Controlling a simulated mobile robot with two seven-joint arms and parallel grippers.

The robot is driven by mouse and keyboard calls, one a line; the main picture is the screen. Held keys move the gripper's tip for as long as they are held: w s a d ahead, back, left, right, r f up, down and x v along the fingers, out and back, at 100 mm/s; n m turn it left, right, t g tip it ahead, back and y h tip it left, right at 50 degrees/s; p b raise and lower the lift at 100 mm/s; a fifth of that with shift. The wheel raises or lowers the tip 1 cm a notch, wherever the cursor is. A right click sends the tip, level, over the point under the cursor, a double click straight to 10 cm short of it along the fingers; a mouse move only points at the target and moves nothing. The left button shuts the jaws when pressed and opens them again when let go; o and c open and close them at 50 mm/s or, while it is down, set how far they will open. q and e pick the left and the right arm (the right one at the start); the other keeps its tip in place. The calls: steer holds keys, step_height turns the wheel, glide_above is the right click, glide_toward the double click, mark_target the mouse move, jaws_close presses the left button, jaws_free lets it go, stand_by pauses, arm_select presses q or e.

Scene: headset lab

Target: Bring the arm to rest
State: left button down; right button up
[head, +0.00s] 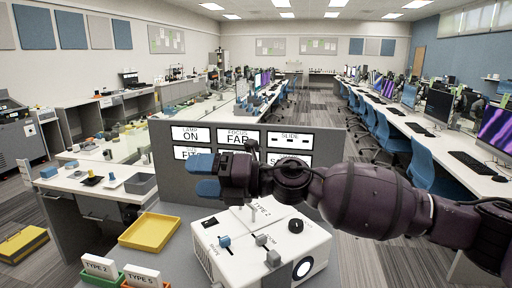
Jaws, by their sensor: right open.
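My right arm comes in from the right across the middle of the head view. Its gripper (206,177) points left, with two blue fingertips apart and nothing between them. It is held above a white box-shaped device (262,250) labelled "TYPE 2", which has a black knob, sliders and a round lens on its front. Behind the arm stands a grey panel (330,143) with white signs, among them "LAMP ON", "FOCUS FAR" and "SLIDE". The arm hides part of the lower signs. My left gripper is not in view.
A yellow tray (150,232) lies left of the device. Cards "TYPE 2" (100,266) and "TYPE 5" (143,277) stand in green and orange holders at the front. A side table at left carries a grey bin (140,183) and small items. Blue chairs and desks with monitors line the right.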

steer(key=w+d+f+m+t+h, duration=0.1)
steer(key=d+f+m+t+h, duration=0.4)
steer(key=d+f+m+t, duration=0.8)
steer(key=w+d+f+m+t+h, duration=0.1)
steer(key=d+f+m+t+h, duration=0.2)
steer(key=d+f+m+h, duration=1)
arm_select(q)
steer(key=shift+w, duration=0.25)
arm_select(e)
steer(key=s+d+f+m+g, duration=0.1)
steer(key=s+d+f+m, duration=0.3)
steer(key=s+f, duration=0.2)
steer(key=s+d+f+m+g, duration=0.2)
steer(key=s+f+m, duration=0.3)
steer(key=s, duration=0.5)
steer(key=s+d+f+m+g, duration=0.2)
steer(key=s+d+f+m, duration=0.2)
steer(key=s+f, duration=0.4)
steer(key=shift+s+d+f+m, duration=0.3)
steer(key=shift+s+d+m, duration=0.1)
steer(key=shift+d, duration=0.4)
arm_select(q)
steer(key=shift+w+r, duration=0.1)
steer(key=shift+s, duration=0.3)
